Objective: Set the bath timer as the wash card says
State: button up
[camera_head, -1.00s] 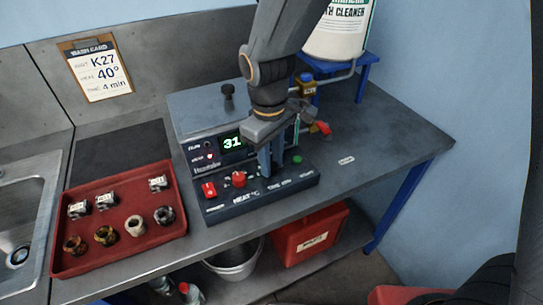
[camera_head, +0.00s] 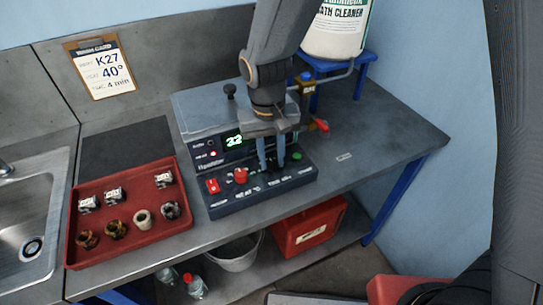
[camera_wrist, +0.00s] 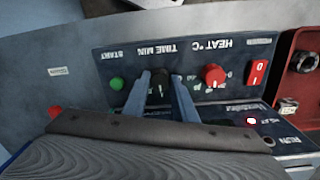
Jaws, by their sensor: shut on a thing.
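The wash card (camera_head: 111,72) hangs on a clipboard at the back left and reads K27, 40°, 4 min. The bath (camera_head: 205,112) stands on the bench with a lit green display (camera_head: 234,140) reading 32. Its sloping panel holds a red rocker switch (camera_head: 212,186), a red HEAT knob (camera_head: 240,176) and a green START button (camera_head: 297,156). My gripper (camera_head: 271,166) points down at the TIME MIN knob. In the wrist view its fingers stand either side of that dark knob (camera_wrist: 159,88), shut on it. The fingers hide much of the knob and its scale.
A red tray (camera_head: 180,228) with several small fittings and labelled blocks lies left of the bath. A sink (camera_head: 35,220) is at far left. A cleaner tub (camera_head: 335,32) stands on a blue stand behind right. The bench right of the bath is mostly clear.

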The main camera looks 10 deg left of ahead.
aim_at(271, 163)
jog(key=shift+w+r, duration=0.1)
dwell(0.4)
jog(key=o, duration=1)
jog(key=shift+o, duration=0.2)
jog(key=shift+a+r+b, duration=0.15)
jog(key=shift+r+b, duration=0.85)
jog(key=shift+r, duration=2.85)
